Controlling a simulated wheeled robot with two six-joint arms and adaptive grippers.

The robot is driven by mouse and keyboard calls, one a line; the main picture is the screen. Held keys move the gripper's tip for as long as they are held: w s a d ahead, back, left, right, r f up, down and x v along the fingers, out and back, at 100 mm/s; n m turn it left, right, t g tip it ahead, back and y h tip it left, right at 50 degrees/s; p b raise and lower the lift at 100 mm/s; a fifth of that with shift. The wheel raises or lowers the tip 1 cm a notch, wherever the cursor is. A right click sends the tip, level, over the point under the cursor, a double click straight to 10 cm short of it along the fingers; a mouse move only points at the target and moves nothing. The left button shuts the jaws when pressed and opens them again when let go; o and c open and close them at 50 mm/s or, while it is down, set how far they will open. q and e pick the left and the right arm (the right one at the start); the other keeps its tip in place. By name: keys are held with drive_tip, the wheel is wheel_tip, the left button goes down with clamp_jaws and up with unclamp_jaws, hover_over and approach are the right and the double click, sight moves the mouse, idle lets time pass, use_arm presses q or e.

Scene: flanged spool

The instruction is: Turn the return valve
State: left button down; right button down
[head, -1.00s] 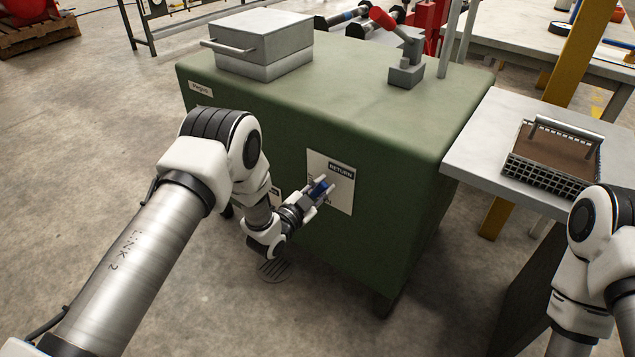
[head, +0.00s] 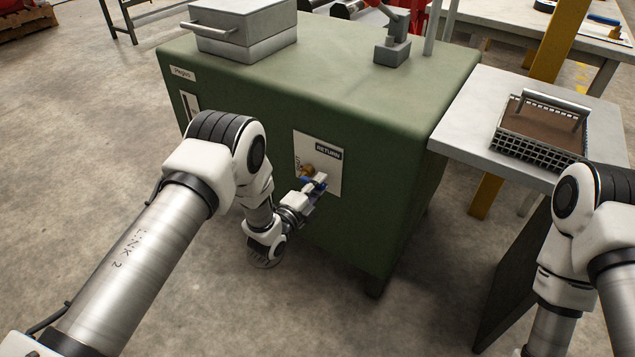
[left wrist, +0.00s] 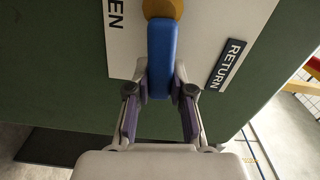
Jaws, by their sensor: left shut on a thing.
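The return valve has a blue lever handle (left wrist: 161,55) on a brass hub (head: 307,170). It stands out from a white panel (head: 331,172) marked RETURN, on the side of the green cabinet. In the left wrist view the brass hub (left wrist: 163,9) is at the top edge, and the lever runs straight from it toward my gripper. My left gripper (left wrist: 160,88) is shut on the lever's free end, one finger on each side. In the head view my left gripper (head: 314,186) is just below the hub and partly covers the lever. My right gripper is out of view.
The green cabinet (head: 270,100) carries a grey lidded box (head: 243,30) and a grey fixture (head: 392,50). A side table (head: 470,110) with a wire basket (head: 540,130) stands at the right, near my right arm. The floor left of the cabinet is open.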

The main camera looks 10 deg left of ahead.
use_arm(q)
drive_tip(key=shift+f+m, duration=0.4)
drive_tip(key=shift+m, duration=0.3)
drive_tip(key=c, duration=1)
unclamp_jaws()
drive_tip(key=v, duration=1.2)
